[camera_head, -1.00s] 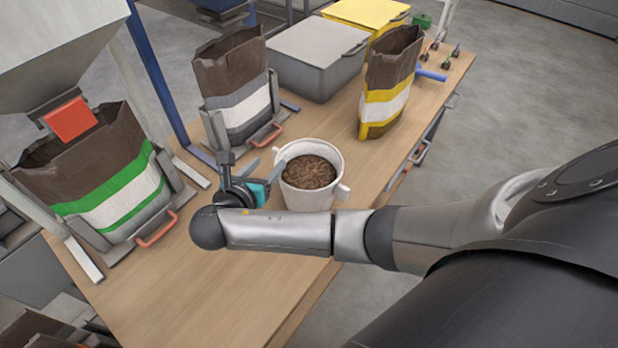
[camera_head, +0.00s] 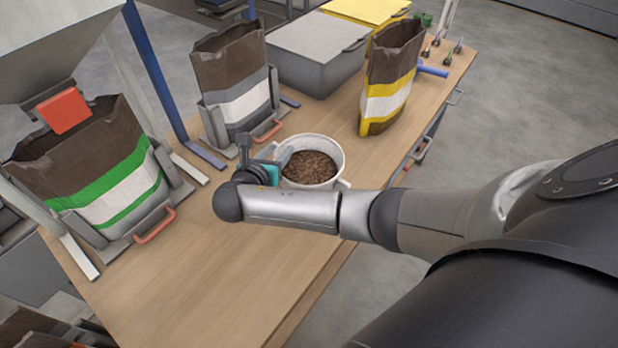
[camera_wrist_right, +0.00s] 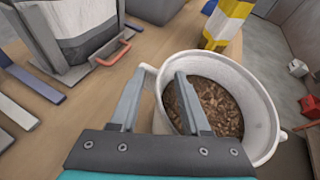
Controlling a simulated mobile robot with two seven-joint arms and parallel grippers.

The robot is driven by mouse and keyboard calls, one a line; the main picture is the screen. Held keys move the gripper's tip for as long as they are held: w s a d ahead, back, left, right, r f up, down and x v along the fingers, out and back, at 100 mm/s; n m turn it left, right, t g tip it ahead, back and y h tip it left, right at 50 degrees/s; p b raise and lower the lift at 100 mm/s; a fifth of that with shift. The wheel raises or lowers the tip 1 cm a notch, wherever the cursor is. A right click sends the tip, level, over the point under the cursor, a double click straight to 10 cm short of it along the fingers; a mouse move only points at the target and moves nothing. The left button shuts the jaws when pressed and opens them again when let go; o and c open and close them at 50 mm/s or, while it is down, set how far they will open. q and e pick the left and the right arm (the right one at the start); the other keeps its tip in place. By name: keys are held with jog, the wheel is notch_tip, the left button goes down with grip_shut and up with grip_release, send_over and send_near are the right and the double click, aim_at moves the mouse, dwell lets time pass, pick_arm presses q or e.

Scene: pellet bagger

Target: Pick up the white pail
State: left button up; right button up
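The white pail (camera_head: 335,152) stands on the wooden table, filled with brown pellets (camera_head: 310,168). My right forearm hides its lower front. In the right wrist view the pail (camera_wrist_right: 262,110) is at the right, upright, with a small ear (camera_wrist_right: 147,76) on its left side. My right gripper (camera_head: 282,156) is at the pail's left side. In the wrist view the right gripper (camera_wrist_right: 158,74) is open, its fingers apart on either side of the pail's near-left rim. One finger is over the pellets, the other outside. I cannot tell whether they touch the pail. My left gripper is not in view.
A green-striped bag (camera_head: 105,198) sits under the hopper at left. A grey-striped bag (camera_head: 232,75) stands behind the gripper in a holder with a red handle (camera_head: 267,130). A yellow-striped bag (camera_head: 388,85) and grey bin (camera_head: 315,55) stand behind. The front table (camera_head: 235,275) is clear.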

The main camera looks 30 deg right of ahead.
grip_shut()
dwell(1.1)
